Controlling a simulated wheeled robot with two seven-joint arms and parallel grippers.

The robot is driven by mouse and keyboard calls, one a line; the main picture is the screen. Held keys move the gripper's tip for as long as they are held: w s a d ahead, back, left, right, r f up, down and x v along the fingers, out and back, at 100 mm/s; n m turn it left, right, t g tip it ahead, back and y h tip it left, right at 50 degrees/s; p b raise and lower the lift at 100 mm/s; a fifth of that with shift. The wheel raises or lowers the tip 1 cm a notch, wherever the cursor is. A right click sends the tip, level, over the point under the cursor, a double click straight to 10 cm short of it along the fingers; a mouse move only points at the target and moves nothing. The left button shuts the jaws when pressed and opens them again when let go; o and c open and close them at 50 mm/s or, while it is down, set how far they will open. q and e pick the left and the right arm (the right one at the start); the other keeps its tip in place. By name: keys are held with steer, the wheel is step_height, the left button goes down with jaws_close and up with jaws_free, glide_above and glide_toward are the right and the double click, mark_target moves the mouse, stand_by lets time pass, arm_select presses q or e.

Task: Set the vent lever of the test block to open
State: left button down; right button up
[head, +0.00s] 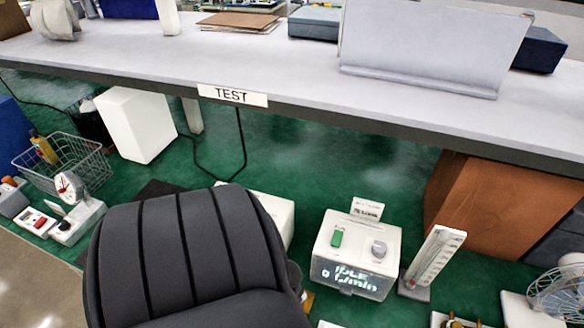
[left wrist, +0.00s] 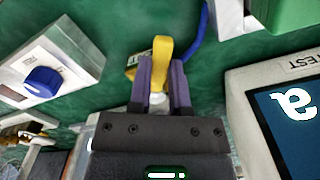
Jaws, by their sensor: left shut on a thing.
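In the left wrist view a yellow lever (left wrist: 161,48) stands up between the purple fingers of my left gripper (left wrist: 160,80). The gripper is shut on the lever, with the fingertips on either side of it. I take it for the vent lever. A small pale label (left wrist: 140,58) lies beside it, too small to read. The block under the lever is mostly hidden by my gripper. A blue tube or cable (left wrist: 196,38) runs close to the right of the lever. Neither gripper shows in the head view.
In the left wrist view a white box with a blue knob (left wrist: 42,82) is at left. A dark screen (left wrist: 290,115) in a pale case marked TEST is at right. The head view shows a grey bench (head: 240,60), a dark seat (head: 190,250) and a white IDLE unit (head: 355,245).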

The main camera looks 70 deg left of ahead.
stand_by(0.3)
arm_select(q)
steer(key=c, duration=0.6)
jaws_free()
steer(key=shift+o, duration=0.2)
step_height(320, 180, up, 10)
steer(key=p, duration=0.6)
steer(key=shift+s+f, duration=0.1)
